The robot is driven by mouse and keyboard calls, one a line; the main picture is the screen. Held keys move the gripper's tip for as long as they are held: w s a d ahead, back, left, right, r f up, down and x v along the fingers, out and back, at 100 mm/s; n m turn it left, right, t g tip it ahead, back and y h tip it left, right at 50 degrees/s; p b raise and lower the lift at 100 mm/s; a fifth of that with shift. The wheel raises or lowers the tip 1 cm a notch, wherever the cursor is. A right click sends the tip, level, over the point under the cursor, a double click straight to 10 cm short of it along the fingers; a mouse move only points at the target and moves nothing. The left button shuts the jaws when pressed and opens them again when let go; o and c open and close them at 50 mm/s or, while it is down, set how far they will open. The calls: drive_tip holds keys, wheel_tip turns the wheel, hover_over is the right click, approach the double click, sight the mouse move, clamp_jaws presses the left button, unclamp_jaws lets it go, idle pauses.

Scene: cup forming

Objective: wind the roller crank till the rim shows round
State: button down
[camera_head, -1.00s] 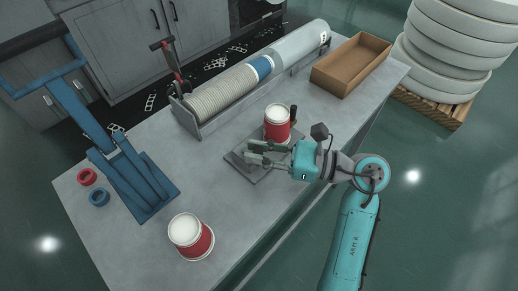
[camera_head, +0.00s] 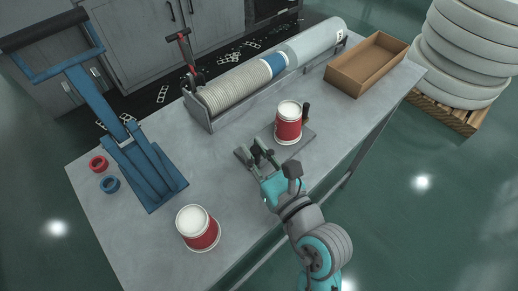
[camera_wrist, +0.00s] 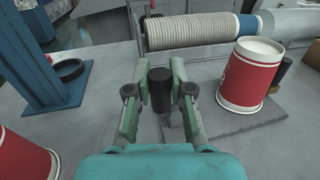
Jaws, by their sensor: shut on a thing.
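My gripper (camera_head: 258,157) is shut on an upright black knob, which I take for the roller crank's handle (camera_wrist: 160,88). The knob stands between the two fingers in the wrist view. A red cup with a white rim (camera_head: 289,122) stands upright on a grey base plate (camera_head: 303,140), right of and beyond my gripper; it also shows in the wrist view (camera_wrist: 248,80). A dark upright post (camera_head: 305,112) stands close behind the cup. The crank's arm and its link to the plate are mostly hidden by my fingers.
A second red cup (camera_head: 199,230) stands near the front edge. A blue lever press (camera_head: 145,165) stands left, beside a red ring (camera_head: 98,163) and a blue ring (camera_head: 110,184). A cup stack in a trough (camera_head: 232,90) and an open brown box (camera_head: 367,65) line the back.

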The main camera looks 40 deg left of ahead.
drive_tip(key=shift+s+a+m+t+h, duration=0.15)
drive_tip(key=shift+m+t+h, duration=0.15)
drive_tip(key=shift+m+t, duration=0.35)
drive_tip(key=shift+a+t, duration=0.1)
drive_tip(key=shift+t, duration=0.45)
drive_tip(key=c, duration=1)
unclamp_jaws()
drive_tip(key=shift+v, duration=3.75)
